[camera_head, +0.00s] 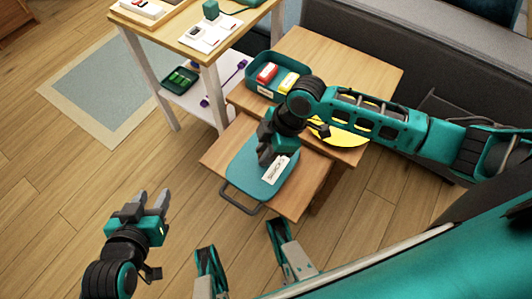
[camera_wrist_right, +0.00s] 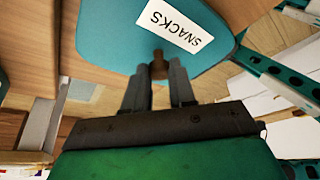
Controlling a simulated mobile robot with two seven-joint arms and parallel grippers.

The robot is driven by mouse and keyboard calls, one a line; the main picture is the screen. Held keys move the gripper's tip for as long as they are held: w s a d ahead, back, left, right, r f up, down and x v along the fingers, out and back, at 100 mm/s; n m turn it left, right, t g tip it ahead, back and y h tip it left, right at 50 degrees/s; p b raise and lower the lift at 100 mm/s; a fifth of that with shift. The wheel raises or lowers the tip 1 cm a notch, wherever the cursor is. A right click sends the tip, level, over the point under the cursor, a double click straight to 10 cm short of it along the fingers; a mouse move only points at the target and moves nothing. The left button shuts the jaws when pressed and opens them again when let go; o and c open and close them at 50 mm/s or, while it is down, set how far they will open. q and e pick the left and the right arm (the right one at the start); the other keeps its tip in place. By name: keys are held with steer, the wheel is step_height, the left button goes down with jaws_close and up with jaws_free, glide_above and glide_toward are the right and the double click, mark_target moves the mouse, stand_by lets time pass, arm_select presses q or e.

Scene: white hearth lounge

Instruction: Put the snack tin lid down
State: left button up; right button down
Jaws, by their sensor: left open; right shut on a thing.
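The snack tin lid (camera_head: 255,178) is a teal rounded plate with a white SNACKS label. My right gripper (camera_head: 268,152) is shut on its small brown knob, which shows between the fingertips (camera_wrist_right: 158,72) in the right wrist view. The lid is over the lower wooden table (camera_head: 300,196); I cannot tell whether it touches the top. The open teal tin (camera_head: 254,66), with a red pack (camera_head: 266,73) and a yellow pack (camera_head: 288,83) in it, stands on the higher wooden table. My left gripper (camera_head: 152,198) is open and empty over the floor at left.
A yellow round thing (camera_head: 345,135) lies on the higher table (camera_head: 370,65), partly hidden by my right arm. A white-legged shelf (camera_head: 208,85) stands behind at left, with a dark green tray (camera_head: 180,80) on its lower board. A grey sofa (camera_head: 400,55) borders the back right.

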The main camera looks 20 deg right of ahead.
steer(key=shift+f, duration=0.55)
steer(key=c, duration=0.9)
jaws_free()
steer(key=shift+c, duration=0.2)
